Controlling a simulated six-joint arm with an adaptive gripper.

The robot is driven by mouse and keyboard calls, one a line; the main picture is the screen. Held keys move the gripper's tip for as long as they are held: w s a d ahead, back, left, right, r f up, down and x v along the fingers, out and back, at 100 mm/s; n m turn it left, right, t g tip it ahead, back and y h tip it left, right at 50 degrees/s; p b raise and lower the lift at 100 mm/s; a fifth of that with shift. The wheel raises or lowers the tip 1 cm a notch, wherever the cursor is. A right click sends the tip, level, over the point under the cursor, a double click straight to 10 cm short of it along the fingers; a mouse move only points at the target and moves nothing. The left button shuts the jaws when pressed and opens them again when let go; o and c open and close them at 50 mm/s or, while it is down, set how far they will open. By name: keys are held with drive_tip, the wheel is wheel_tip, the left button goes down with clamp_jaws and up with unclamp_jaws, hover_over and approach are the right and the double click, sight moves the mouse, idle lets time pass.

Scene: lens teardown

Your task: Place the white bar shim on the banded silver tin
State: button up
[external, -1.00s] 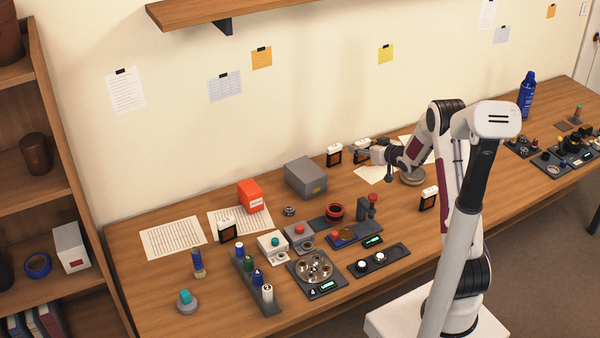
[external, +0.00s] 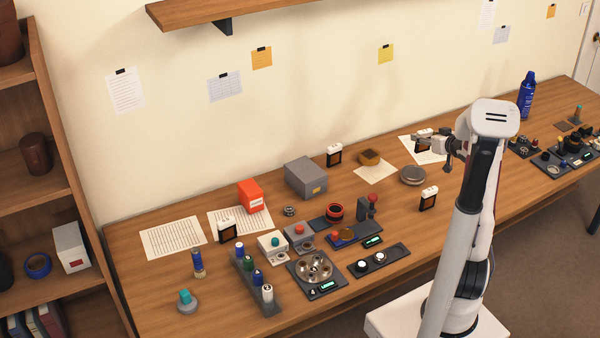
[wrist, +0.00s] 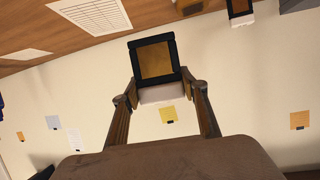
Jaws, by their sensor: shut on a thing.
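My gripper (external: 428,136) is shut on the white bar shim, gripping its white end (wrist: 163,94). The rest of it is a square black frame with an amber-brown middle (wrist: 154,59). In the external view the shim (external: 422,147) hangs below my gripper, partly hidden by it, above a paper sheet near the wall. The round silver tin (external: 413,175) sits on the table, in front of and slightly left of the held shim and apart from it. Its band is too small to make out clearly.
Similar white-topped black frames stand on the table, at the back (external: 334,155), front right (external: 428,199) and left (external: 228,230). A brown round container (external: 369,157) stands left of the tin. A grey box (external: 305,178) is farther left.

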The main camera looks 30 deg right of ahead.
drive_tip(key=shift+s+d+r, duration=0.15)
drive_tip(key=shift+s+d, duration=0.3)
drive_tip(key=shift+s, duration=0.3)
drive_tip(key=shift+a+n+y, duration=0.6)
drive_tip(key=shift+a+y, duration=0.1)
drive_tip(key=shift+a, duration=0.35)
hover_over(418, 176)
wheel_tip(418, 176, down, 6)
drive_tip(key=shift+f, duration=0.2)
drive_tip(key=shift+d+f, duration=0.1)
drive_tip(key=shift+f, duration=1.8)
drive_tip(key=shift+f, duration=0.15)
